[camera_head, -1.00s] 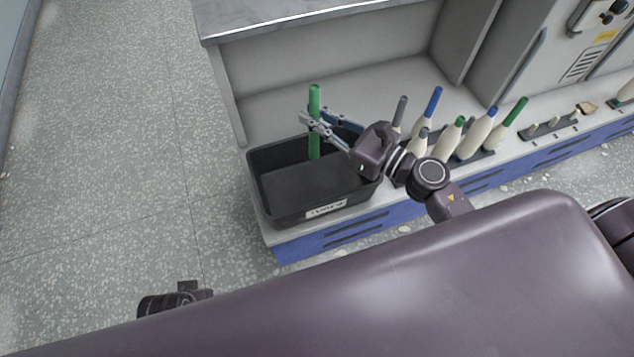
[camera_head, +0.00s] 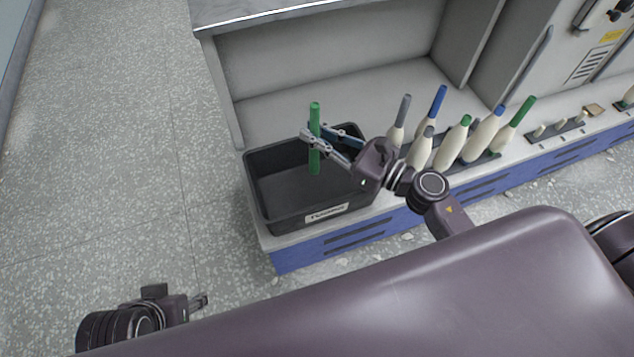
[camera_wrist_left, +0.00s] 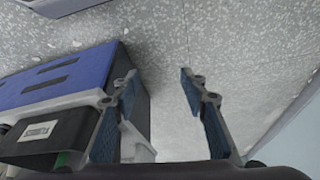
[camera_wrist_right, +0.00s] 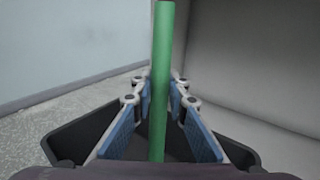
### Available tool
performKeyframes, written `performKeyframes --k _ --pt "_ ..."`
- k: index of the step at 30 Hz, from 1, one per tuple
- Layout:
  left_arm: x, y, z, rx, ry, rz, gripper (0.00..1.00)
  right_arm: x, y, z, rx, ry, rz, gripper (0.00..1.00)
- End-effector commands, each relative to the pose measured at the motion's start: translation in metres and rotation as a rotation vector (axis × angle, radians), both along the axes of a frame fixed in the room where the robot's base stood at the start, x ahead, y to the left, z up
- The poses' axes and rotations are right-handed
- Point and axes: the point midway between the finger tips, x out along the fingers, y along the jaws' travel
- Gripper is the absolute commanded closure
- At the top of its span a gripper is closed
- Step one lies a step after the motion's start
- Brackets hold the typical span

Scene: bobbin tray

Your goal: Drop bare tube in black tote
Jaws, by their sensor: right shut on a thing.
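The bare green tube (camera_head: 314,116) is upright in my right gripper (camera_head: 312,137), which is shut on it. The tube's lower end reaches down inside the black tote (camera_head: 262,211); I cannot tell whether it touches the floor of the tote. In the right wrist view the tube (camera_wrist_right: 161,60) stands between the blue finger pads, with the tote (camera_wrist_right: 75,140) below and around. My left gripper (camera_head: 200,301) is low at the left, over the floor and away from the tote. In the left wrist view its fingers (camera_wrist_left: 158,90) are spread and empty.
A rack to the right of the tote holds several cream bobbins (camera_head: 450,145) with blue, green and grey tube tops. A smaller dark holder (camera_head: 560,128) with short pegs stands further right. A grey panel closes the bay behind. Floor at the left is clear.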

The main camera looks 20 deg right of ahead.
Motion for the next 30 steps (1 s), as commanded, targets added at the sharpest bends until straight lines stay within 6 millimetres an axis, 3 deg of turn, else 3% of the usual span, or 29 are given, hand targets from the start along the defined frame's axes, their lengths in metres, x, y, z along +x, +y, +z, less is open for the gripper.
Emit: performKeyframes --k 1,4,16,17,22,30 --pt "0.004 -0.001 -0.007 -0.004 -0.018 -0.001 0.6 0.0 0.0 -0.01 0.001 -0.001 0.0 1.0" --pt "0.01 -0.003 -0.007 -0.009 -0.041 -0.003 0.6 0.0 0.0 -0.015 0.0 -0.001 0.0 1.0" --pt "0.014 -0.004 -0.006 -0.012 -0.061 -0.005 0.6 0.0 0.0 -0.017 0.0 -0.001 -0.001 1.0" --pt "0.014 -0.004 -0.006 -0.012 -0.061 -0.005 0.6 0.0 0.0 -0.017 0.0 -0.001 -0.001 0.84" --pt "0.014 -0.004 -0.006 -0.012 -0.06 -0.005 0.6 0.0 0.0 -0.017 0.0 -0.001 -0.001 0.65" --pt "0.014 -0.004 -0.006 -0.012 -0.06 -0.005 0.6 0.0 -0.001 -0.018 0.0 0.0 -0.001 0.65"
